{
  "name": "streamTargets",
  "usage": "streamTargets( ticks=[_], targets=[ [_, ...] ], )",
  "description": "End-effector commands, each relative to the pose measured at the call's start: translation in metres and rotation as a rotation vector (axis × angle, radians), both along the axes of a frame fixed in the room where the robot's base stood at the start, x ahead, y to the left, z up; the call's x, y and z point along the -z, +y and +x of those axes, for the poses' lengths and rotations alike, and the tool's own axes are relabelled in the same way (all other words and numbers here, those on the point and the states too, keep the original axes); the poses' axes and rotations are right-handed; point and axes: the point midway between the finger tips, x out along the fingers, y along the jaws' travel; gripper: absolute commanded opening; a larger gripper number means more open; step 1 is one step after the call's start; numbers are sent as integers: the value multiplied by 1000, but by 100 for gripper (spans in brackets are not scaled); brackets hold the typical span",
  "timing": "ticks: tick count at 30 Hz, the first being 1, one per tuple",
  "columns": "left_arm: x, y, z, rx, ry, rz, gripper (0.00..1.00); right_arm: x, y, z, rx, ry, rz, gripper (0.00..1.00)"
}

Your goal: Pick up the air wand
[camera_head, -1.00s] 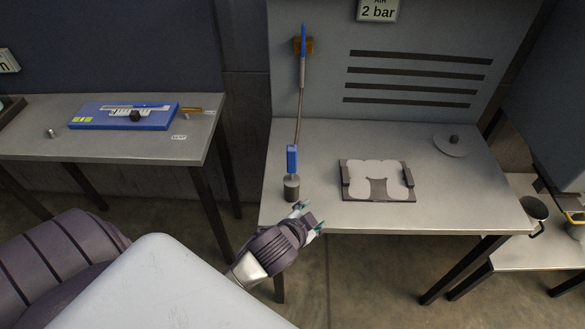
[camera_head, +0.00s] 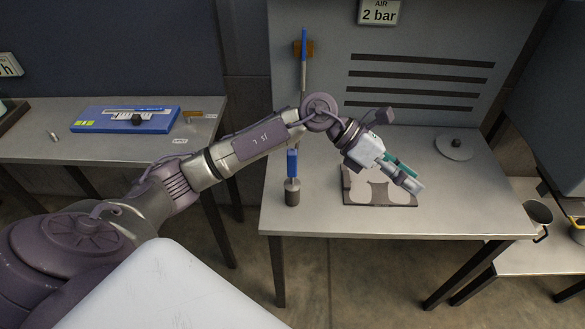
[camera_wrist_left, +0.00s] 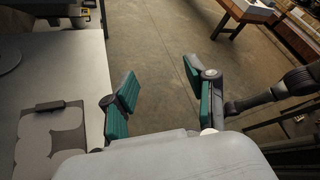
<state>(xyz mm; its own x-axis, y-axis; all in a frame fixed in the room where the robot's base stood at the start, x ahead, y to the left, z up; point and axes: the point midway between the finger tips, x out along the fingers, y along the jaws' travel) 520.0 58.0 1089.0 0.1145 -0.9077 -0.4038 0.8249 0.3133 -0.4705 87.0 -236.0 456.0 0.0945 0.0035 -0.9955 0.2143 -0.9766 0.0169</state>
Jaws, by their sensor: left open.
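The air wand seems to be the upright slim piece with a blue handle (camera_head: 292,162) at the left of the grey bench. The handle stands in or on a small grey cylinder (camera_head: 292,192). My left gripper (camera_head: 411,175) is open and empty, above the pad plate, well right of the handle. In the left wrist view its green-padded fingers (camera_wrist_left: 162,86) stand apart over floor. My right gripper is not in view.
A dark plate with light pads (camera_head: 380,197) lies on the bench (camera_head: 465,205). A grey disc with a knob (camera_head: 455,146) lies farther right. A left table holds a blue board (camera_head: 105,119). A cup (camera_head: 537,214) stands on a lower table at right. The bench's front right is clear.

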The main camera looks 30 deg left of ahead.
Motion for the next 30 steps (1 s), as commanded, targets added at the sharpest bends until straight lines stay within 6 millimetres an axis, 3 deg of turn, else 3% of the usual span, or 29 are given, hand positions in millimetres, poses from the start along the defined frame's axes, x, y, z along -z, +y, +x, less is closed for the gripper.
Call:
streamTargets(
  ticks=[3, 6, 9, 12, 17, 24, 30],
  targets=[
    [23, 77, 15, 90, -66, 437, 56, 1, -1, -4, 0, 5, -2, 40],
    [24, 148, 23, 117, -49, 742, 56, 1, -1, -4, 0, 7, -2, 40],
    [12, 207, 23, 115, 0, 964, 56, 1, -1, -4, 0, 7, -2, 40],
    [1, 244, 20, 106, 48, 1094, 56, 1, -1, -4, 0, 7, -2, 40],
    [2, 263, 16, 104, 83, 1159, 56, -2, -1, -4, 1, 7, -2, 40],
    [48, 262, 15, 105, 86, 1156, 56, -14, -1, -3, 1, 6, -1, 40],
    [75, 261, 16, 104, 80, 1154, 56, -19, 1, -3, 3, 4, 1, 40]
  ],
)
